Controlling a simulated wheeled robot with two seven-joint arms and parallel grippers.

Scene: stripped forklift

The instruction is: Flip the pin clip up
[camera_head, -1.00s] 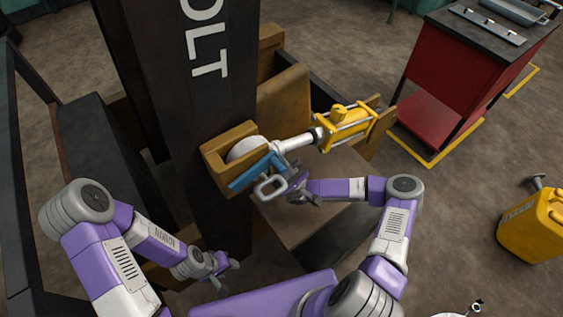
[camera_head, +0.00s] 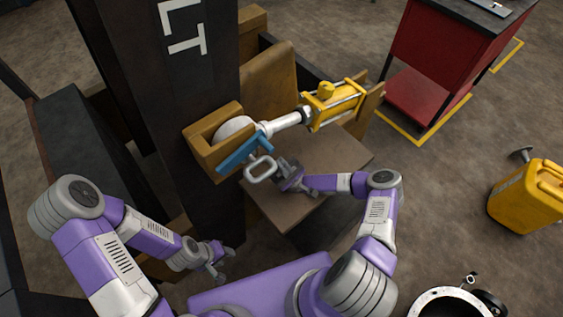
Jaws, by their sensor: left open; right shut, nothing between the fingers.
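A pin with a blue bar (camera_head: 243,154) and a grey loop, seemingly the clip (camera_head: 260,169), sits at the front of the ochre bracket (camera_head: 203,156) on the dark mast. The loop hangs below the blue bar, angled toward me. My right gripper (camera_head: 282,174) is shut and empty just right of the loop; whether it touches the loop cannot be told. My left gripper (camera_head: 222,263) is open and empty, low in front of the mast, well below the pin.
A yellow cylinder (camera_head: 334,104) with a silver rod runs right from the bracket. A brown block (camera_head: 330,160) lies beneath it. The dark mast (camera_head: 190,90) stands behind the pin. A red cabinet (camera_head: 440,60) and a yellow can (camera_head: 528,195) stand on the floor at right.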

